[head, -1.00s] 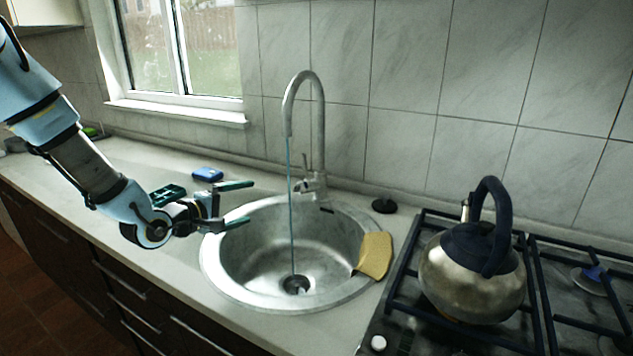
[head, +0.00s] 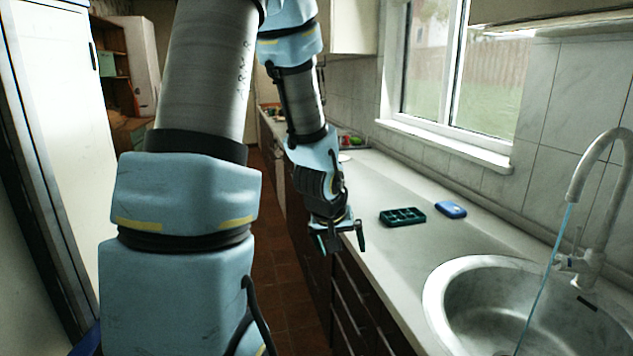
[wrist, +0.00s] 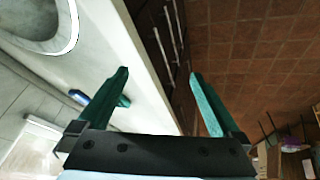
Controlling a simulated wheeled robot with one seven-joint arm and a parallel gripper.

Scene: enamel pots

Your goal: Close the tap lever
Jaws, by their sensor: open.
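The grey tap (head: 600,180) stands behind the round sink (head: 440,290) at the right edge of the head view. A thin stream of water (head: 545,280) runs from its spout into the basin. The tap lever (head: 577,240) is a thin rod at the tap's base, pointing up. My gripper (head: 341,243) is open and empty near the counter's front edge, left of the sink and well apart from the tap. In the wrist view my gripper (wrist: 158,76) shows two spread green fingers with nothing between them. The tap and lever are not in the wrist view.
A dark green tray (head: 402,217) and a blue sponge (head: 451,209) lie on the counter left of the sink. The window sill (head: 445,145) is behind them. A white cabinet (head: 60,130) stands at the far left. Tiled floor (head: 285,290) shows beside the counter.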

